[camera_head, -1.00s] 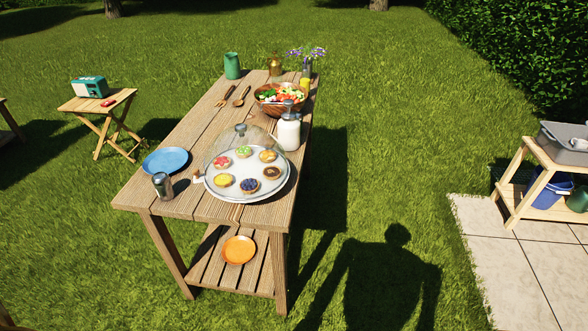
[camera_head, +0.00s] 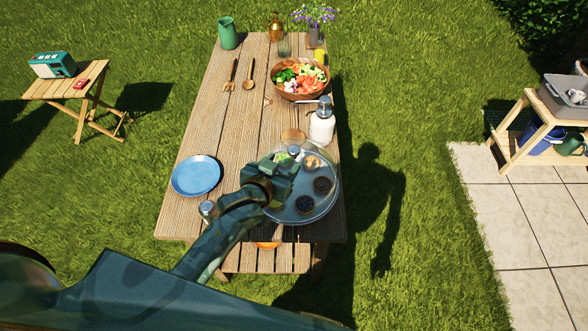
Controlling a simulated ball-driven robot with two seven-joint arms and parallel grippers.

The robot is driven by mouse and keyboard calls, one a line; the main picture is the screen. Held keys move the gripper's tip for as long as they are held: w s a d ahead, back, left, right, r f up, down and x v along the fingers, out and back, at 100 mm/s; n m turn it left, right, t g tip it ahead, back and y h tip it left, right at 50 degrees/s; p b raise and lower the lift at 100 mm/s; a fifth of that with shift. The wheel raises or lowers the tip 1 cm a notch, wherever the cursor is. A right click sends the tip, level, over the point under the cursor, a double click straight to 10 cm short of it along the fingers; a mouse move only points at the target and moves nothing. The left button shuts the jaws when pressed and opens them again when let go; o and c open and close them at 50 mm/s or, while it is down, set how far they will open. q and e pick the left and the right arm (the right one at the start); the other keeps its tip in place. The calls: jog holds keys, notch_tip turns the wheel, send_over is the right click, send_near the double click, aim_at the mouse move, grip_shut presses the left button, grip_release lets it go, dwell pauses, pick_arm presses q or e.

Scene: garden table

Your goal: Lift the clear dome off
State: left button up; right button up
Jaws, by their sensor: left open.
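The clear dome (camera_head: 322,165) sits over a pale round tray (camera_head: 325,207) of small tarts at the near right of the wooden table. Dark tarts (camera_head: 323,185) show through it. My left gripper (camera_head: 290,165) reaches in from the lower left and is open at the top of the dome. I cannot tell whether the fingers touch the knob. My right gripper is not in view.
A white pump bottle (camera_head: 322,125) stands close behind the dome. A salad bowl (camera_head: 299,78) is farther back. A blue plate (camera_head: 196,176) and a metal shaker (camera_head: 208,209) lie to the left. The table's middle left (camera_head: 218,125) is clear.

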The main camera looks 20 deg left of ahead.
aim_at(292, 154)
pick_arm(q)
jog(key=b+x, duration=0.1)
jog(key=x, duration=0.7)
jog(key=shift+w+f, duration=0.25)
jog(key=shift+s, duration=0.1)
jog(key=shift+c, duration=1.3)
jog(key=shift+r, duration=0.1)
grip_shut()
